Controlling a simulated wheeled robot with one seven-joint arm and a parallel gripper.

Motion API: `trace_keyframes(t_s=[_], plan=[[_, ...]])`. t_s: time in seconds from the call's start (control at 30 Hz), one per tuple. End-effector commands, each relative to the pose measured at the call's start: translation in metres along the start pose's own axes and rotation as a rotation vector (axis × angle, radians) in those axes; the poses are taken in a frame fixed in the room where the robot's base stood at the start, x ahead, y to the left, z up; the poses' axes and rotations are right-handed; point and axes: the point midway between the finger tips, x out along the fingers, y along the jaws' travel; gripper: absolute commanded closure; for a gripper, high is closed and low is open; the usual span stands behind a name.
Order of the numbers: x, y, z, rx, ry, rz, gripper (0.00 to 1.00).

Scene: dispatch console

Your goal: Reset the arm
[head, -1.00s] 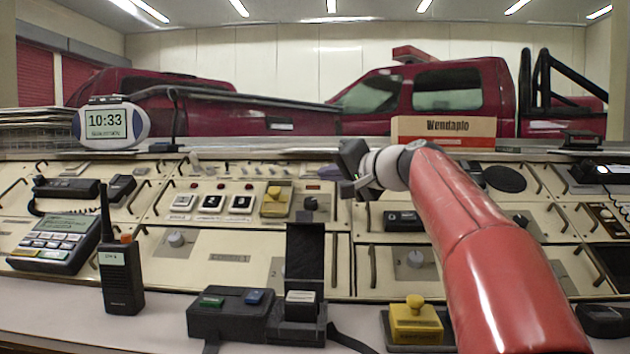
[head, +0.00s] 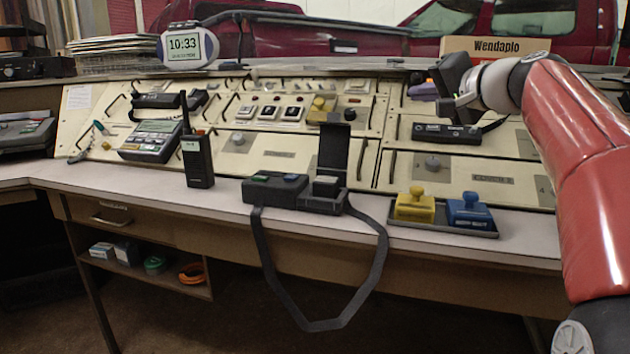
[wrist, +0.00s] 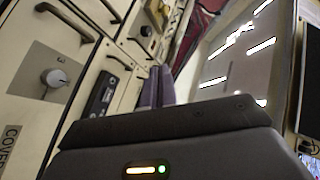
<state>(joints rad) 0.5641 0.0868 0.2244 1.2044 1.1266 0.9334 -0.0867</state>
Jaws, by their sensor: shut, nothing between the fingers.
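My red arm (head: 590,150) rises along the right side of the head view, bending at a grey joint high over the console. My gripper (head: 447,104) is at the arm's far end, above the right part of the console. It is shut and empty, clear of the console's surface. In the wrist view, my dark gripper body fills the bottom, with a small lit strip on it.
Below the arm, a tray holds a yellow stamp (head: 415,205) and a blue stamp (head: 469,210). A black box with a hanging strap (head: 262,250), a radio (head: 197,160) and a clock (head: 188,46) stand left. A cardboard box (head: 495,48) is behind the arm. Floor in front looks clear.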

Motion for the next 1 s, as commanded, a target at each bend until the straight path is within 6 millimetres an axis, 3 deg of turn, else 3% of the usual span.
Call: trace_keyframes(t_s=[0.37, 0.57, 0.67, 0.77, 0.9, 1.0], plan=[[-0.008, 0.006, 0.071, -0.080, -0.108, 0.174, 1.00], [-0.030, 0.023, 0.129, -0.158, -0.198, 0.319, 1.00], [-0.053, 0.038, 0.168, -0.219, -0.260, 0.414, 1.00], [-0.091, 0.060, 0.215, -0.307, -0.341, 0.528, 1.00], [-0.150, 0.104, 0.276, -0.440, -0.459, 0.670, 1.00], [-0.184, 0.133, 0.307, -0.524, -0.527, 0.738, 1.00]])
